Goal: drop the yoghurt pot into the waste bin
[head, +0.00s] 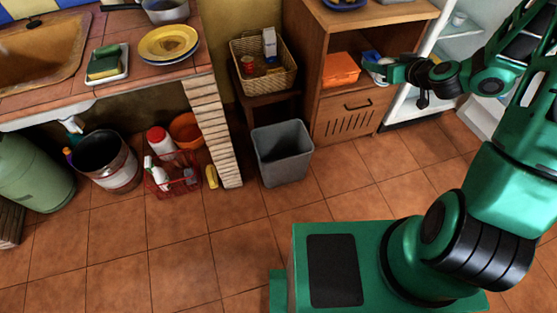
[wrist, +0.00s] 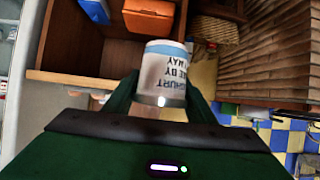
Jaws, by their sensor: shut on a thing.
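The yoghurt pot (wrist: 165,72) is a white tub with a blue band and dark printed lettering, which reads upside down in the wrist view. My gripper (wrist: 163,92) is shut on it, with one dark green finger on each side. In the head view, my gripper (head: 382,70) is in front of the wooden shelf unit at the right, and the white pot (head: 375,68) shows small and partly hidden at its tip. The waste bin (head: 283,153) is a grey, open-topped bin on the floor, below and left of my gripper. I cannot make out the bin in the wrist view.
The wooden shelf unit (head: 345,116) holds an orange box (head: 340,68). A wicker basket (head: 264,80) stands on a stool behind the bin. A brick pillar (head: 221,130) and a red crate (head: 172,185) are left of the bin. The tiled floor before the bin is clear.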

